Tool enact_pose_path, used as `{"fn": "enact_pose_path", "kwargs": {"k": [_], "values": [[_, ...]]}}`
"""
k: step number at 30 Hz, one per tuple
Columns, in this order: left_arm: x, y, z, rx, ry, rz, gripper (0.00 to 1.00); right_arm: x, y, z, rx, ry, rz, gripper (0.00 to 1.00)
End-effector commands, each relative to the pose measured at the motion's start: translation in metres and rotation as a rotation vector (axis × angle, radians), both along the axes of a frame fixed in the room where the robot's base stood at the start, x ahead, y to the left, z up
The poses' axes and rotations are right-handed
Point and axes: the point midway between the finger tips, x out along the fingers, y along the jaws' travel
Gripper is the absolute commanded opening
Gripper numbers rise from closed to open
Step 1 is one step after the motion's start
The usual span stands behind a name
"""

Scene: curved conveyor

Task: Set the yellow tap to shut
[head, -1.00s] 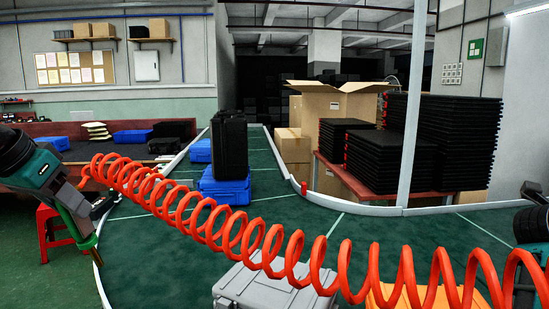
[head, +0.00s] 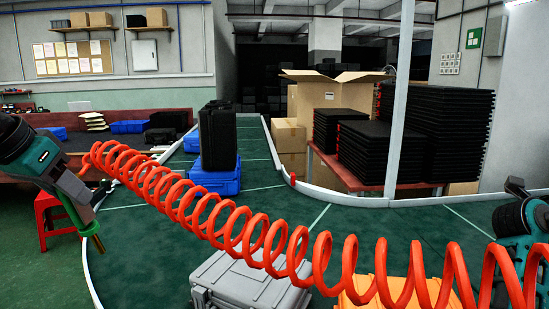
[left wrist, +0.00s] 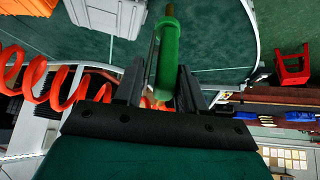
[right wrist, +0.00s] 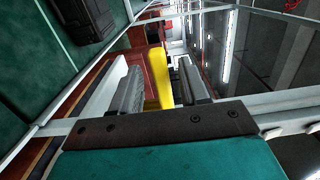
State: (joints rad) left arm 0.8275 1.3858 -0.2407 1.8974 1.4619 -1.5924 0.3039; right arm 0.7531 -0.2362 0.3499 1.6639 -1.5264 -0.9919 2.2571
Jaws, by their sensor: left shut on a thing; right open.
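A yellow part (right wrist: 158,75), which looks like the tap's lever, stands between the fingers of my right gripper (right wrist: 160,88) in the right wrist view. These fingers are open around it, and I cannot tell whether either touches it. The tap's body is hidden. My left gripper (left wrist: 157,88) is shut on a green tool with a brass tip (left wrist: 168,52). The tool also shows at the left of the head view (head: 83,218), tip pointing down. My right arm (head: 512,225) is at the right edge of the head view, and its fingertips do not show there.
An orange coiled hose (head: 225,220) stretches across the head view from the left arm. A grey case (head: 250,283) and an orange case (head: 390,295) lie on the green conveyor below it. A black case (head: 218,140) stands on a blue one (head: 216,182). A white pole (head: 401,110) rises at right.

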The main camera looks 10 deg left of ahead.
Motion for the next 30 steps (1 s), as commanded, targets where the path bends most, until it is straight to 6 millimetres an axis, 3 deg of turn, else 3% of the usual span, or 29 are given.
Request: {"fn": "enact_pose_path", "kwargs": {"k": [15,30], "values": [[0.0001,0.0001,0.0022,0.0,-0.002,0.0,0.22,0.0007,0.0019,-0.0002,0.0,0.0,-0.001,0.45],[0.0001,0.0001,0.0022,0.0,-0.002,0.0,0.22,0.0007,0.0018,-0.0001,0.0,0.0,-0.001,0.0]]}}
